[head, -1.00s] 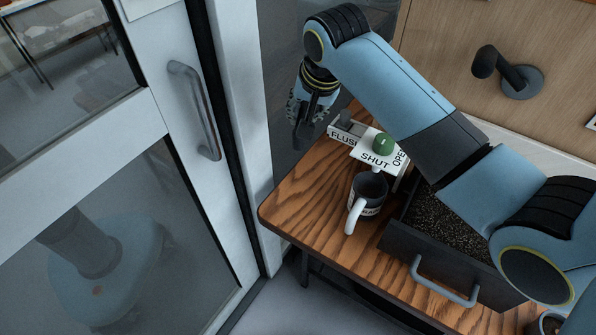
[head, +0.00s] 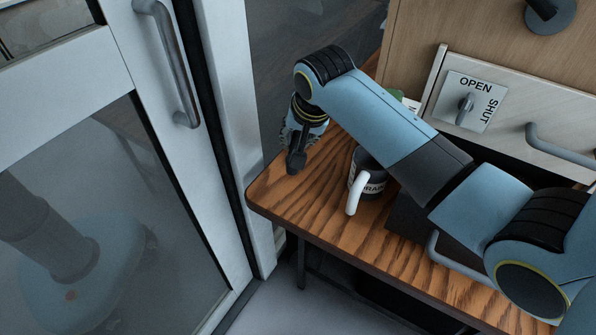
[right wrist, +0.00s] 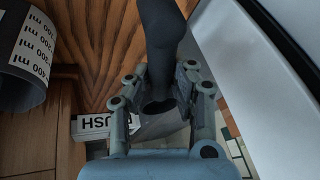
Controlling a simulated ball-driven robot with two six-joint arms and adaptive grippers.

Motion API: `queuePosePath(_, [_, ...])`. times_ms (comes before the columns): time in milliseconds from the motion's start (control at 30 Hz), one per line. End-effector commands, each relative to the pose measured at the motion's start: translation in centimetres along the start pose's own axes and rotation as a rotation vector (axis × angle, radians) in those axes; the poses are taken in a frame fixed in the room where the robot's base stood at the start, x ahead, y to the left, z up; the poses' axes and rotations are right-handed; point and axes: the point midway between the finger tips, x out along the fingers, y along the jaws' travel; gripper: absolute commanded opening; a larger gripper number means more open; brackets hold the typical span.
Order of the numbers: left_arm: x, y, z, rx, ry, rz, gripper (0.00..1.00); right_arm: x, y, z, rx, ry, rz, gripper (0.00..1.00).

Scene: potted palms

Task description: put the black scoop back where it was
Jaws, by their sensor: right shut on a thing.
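My right gripper (head: 301,143) is over the far left end of the wooden table. In the right wrist view its two fingers (right wrist: 160,100) are shut around the dark scoop (right wrist: 163,38). The scoop's dark end (head: 296,164) hangs below the gripper in the head view. I cannot tell whether it touches the tabletop. My left gripper is not in view.
A dark mug (head: 367,178) with a white handle stands to the right on the table (head: 325,215). A FLUSH label (right wrist: 105,124) lies near the fingers. A glass door (head: 90,190) borders the left; an OPEN/SHUT plate (head: 486,88) is at the right.

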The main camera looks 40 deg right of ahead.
Motion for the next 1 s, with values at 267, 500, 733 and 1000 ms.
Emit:
queuePosePath(267, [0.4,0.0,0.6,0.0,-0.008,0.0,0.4,3.8,0.9,1.7,0.0,-0.001,0.0,0.0])
queuePosePath(500, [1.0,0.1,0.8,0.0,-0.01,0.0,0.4,6.8,1.7,2.9,0.0,-0.002,0.001,0.0])
queuePosePath(733, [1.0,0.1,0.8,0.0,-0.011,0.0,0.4,7.1,1.8,3.0,0.0,0.0,-0.001,0.0])
queuePosePath(1000, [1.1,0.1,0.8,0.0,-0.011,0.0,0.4,7.4,1.9,3.2,0.0,-0.001,0.0,0.28])
